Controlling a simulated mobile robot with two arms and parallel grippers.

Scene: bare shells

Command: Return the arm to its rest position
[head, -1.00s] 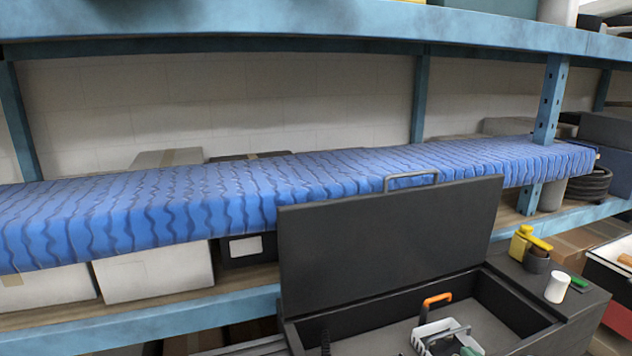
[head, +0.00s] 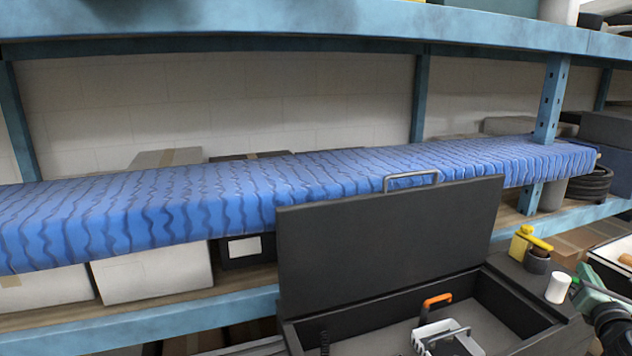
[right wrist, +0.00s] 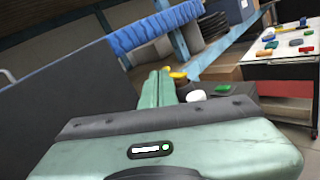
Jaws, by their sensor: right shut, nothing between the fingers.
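My right gripper (head: 588,282) comes in at the lower right edge of the head view, beside the white cup. In the right wrist view its two green fingers (right wrist: 158,86) lie together, shut, with nothing between them. They point toward the shelf and the toolbox's side ledge. My left gripper is in neither view now.
An open black toolbox (head: 391,237), lid raised, stands before the shelf. It holds a white basket (head: 436,332) and an orange-handled tool (head: 437,300). A white cup (head: 558,287) and yellow item (head: 521,240) stand on its right ledge.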

